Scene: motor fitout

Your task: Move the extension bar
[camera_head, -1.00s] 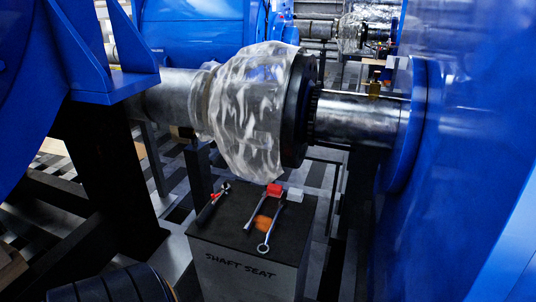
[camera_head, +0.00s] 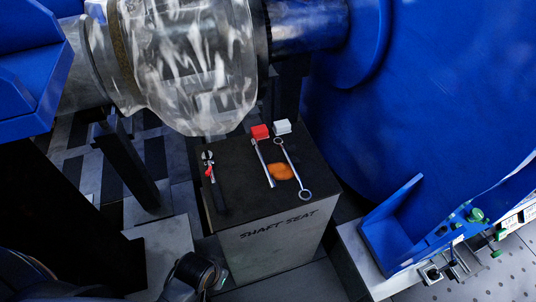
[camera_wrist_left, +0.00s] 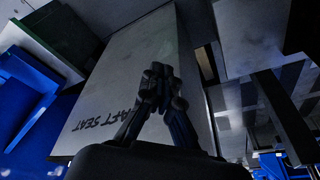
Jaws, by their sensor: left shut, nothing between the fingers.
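The extension bar appears to be the slim silver bar (camera_head: 263,163) lying on top of the dark block marked SHAFT SEAT (camera_head: 240,225), though I cannot be certain. A ring-ended wrench (camera_head: 292,168) lies to its right, and a dark-handled tool with a red mark (camera_head: 213,184) lies to its left. My left gripper (camera_wrist_left: 157,72) shows in the left wrist view with its fingers together and empty. It is in front of the lettered side of the block. The tools are not visible in that view. My right gripper is not in view.
A blue housing (camera_head: 430,90) stands at the right. Dark posts (camera_head: 130,165) stand at the left.

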